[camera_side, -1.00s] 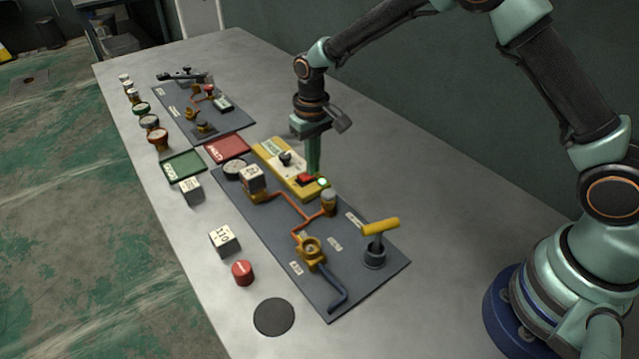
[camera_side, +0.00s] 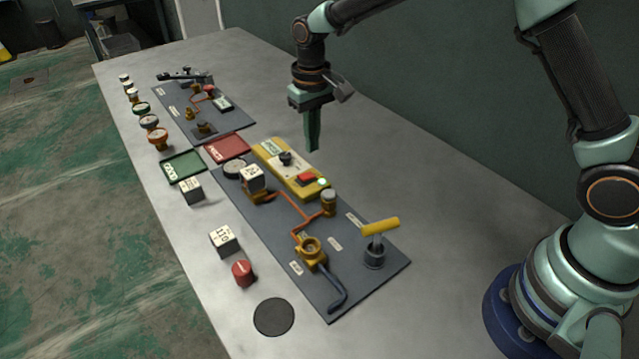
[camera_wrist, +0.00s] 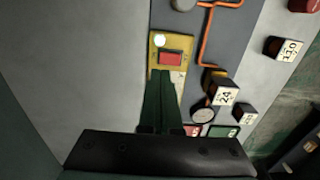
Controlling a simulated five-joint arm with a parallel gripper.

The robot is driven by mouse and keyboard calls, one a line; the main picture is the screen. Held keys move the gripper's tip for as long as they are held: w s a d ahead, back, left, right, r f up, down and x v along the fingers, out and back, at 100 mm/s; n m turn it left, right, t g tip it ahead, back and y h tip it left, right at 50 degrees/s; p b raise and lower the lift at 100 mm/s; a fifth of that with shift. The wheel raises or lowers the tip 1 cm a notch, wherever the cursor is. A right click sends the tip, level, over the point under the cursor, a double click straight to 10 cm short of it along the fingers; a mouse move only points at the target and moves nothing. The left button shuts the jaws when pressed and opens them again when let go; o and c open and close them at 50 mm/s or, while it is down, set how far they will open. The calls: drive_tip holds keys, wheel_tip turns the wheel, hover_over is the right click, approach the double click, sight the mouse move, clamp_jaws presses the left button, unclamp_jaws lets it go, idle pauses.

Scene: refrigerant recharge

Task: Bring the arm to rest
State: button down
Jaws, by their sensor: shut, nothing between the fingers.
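My gripper (camera_side: 313,148) is shut and empty. In the side view it hangs pointing down, above and behind the yellow control box, apart from it. In the wrist view my closed fingers (camera_wrist: 160,78) reach up the picture toward the red switch. The yellow box (camera_side: 268,152) has a red rocker switch (camera_side: 306,179), a black knob (camera_side: 286,158) and a lit pale green lamp (camera_side: 323,182). In the wrist view the red switch (camera_wrist: 170,58) and a white-lit lamp (camera_wrist: 160,41) show just past my fingertips; the knob is hidden there.
The dark panel (camera_side: 345,290) carries copper pipes, a yellow T-handle (camera_side: 380,227) and a brass valve (camera_side: 311,250). Numbered cubes, including the one marked 110 (camera_side: 224,240), a red cap (camera_side: 242,272) and red (camera_side: 227,148) and green (camera_side: 183,167) trays lie nearby. The table behind the box is clear.

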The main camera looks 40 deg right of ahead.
drive_tip(key=shift+r, duration=0.1)
drive_tip(key=s+d+r+t, duration=0.1)
drive_tip(key=s+d+r, duration=0.25)
drive_tip(key=r, duration=0.25)
drive_tip(key=s+d+r+t, duration=0.2)
drive_tip(key=s+r, duration=0.2)
drive_tip(key=r, duration=0.2)
drive_tip(key=s+d+r+t, duration=0.1)
drive_tip(key=s+d, duration=0.1)
drive_tip(key=s, duration=0.4)
drive_tip(key=s+d+r+t, duration=0.1)
drive_tip(key=s+d, duration=0.1)
drive_tip(key=s, duration=0.4)
drive_tip(key=shift+s+d+r+t, duration=0.15)
drive_tip(key=shift+d+r+t, duration=0.05)
drive_tip(key=shift+r+t, duration=0.15)
